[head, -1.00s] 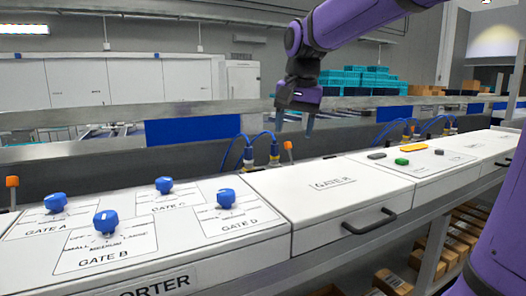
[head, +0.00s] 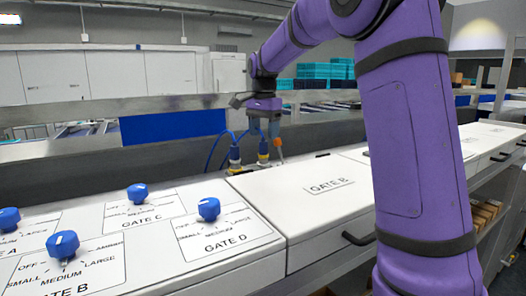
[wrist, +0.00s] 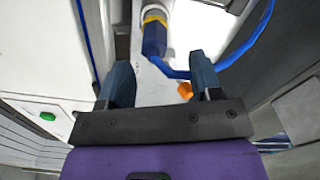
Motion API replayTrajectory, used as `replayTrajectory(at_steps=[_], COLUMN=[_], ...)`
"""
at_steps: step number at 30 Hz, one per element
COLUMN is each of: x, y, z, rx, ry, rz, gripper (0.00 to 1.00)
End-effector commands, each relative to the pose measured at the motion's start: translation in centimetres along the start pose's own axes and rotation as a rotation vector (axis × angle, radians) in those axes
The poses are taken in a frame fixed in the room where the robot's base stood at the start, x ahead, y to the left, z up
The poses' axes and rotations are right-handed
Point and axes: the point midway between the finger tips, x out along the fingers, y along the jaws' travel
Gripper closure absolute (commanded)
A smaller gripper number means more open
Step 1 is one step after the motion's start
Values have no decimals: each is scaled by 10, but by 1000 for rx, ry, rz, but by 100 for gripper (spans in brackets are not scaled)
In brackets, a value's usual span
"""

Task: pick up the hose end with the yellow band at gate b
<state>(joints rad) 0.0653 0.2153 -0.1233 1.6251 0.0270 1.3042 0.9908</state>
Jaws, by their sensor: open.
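The hose end with the yellow band (wrist: 154,36) is a dark blue connector with a blue hose curving off it, at the top middle of the wrist view. In the head view it (head: 263,157) stands behind the GATE B box, directly below my gripper (head: 264,128). My gripper also shows in the wrist view (wrist: 160,66), its two fingers apart and nothing between the tips.
A second blue hose end (head: 235,157) stands close on the left. An orange-tipped post (head: 279,147) is close on the right; it also shows near the right finger in the wrist view (wrist: 185,91). The white GATE B lid (head: 300,200) is in front, and a metal rail (head: 60,150) runs behind.

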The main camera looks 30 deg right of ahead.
Motion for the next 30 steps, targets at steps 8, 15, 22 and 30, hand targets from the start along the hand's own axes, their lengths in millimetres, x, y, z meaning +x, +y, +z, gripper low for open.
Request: replayTrajectory(at_steps=[8, 15, 22, 30], x=[22, 52, 58, 57], y=[3, 4, 4, 4], z=[4, 7, 7, 7], rx=[-1, -1, -1, -1], ry=[-1, 0, 0, 0], rz=[1, 0, -2, -1], gripper=[41, 41, 41, 80])
